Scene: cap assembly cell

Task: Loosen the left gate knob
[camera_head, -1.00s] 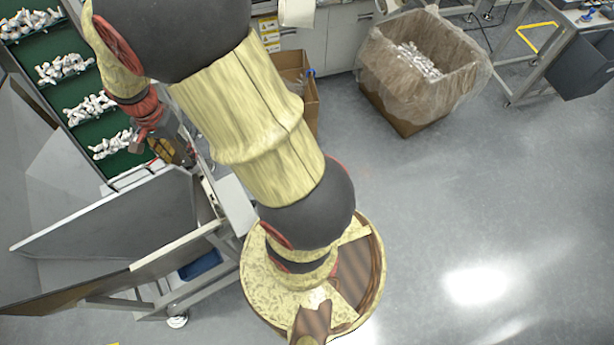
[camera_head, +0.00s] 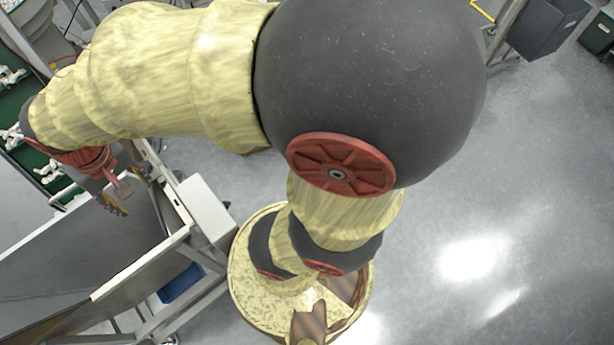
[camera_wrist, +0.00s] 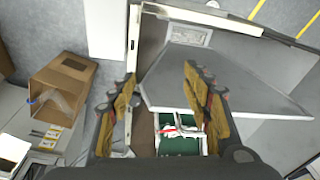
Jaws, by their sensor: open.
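My gripper (camera_head: 115,205) is at the left of the head view, over the grey metal chute (camera_head: 128,235). In the wrist view its two yellow-brown fingers stand wide apart, and the gripper (camera_wrist: 159,78) is open with nothing between the fingertips. Beyond the fingers, the wrist view shows an upright metal frame edge (camera_wrist: 133,40) and a large grey sheet panel (camera_wrist: 225,82). I cannot make out the left gate knob in either view; it is hidden or too small to tell.
A green conveyor (camera_wrist: 181,147) carrying white parts shows between the fingers. An open cardboard box (camera_wrist: 68,85) lies left in the wrist view. A pale box (camera_head: 205,205) is fixed beside the chute. Open floor (camera_head: 500,190) fills the right of the head view.

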